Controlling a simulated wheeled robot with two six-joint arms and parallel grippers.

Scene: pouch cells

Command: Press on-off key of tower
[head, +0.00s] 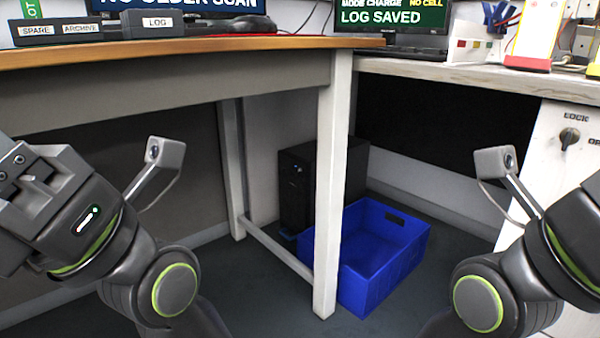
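A black computer tower (296,192) stands on the floor under the desk, near the corner of the room. A tiny blue light shows on its front near the top; I cannot make out the on-off key itself. A white desk leg stands in front of the tower's right part, and a blue crate hides its lower right. My left and right arms come in at the lower left and lower right, well apart from the tower. Neither gripper's fingertips can be seen clearly.
A blue open crate (376,275) sits on the floor beside the white desk leg (330,190). The wooden desk (200,46) overhangs the tower. A white panel with a black knob (569,137) is at the right.

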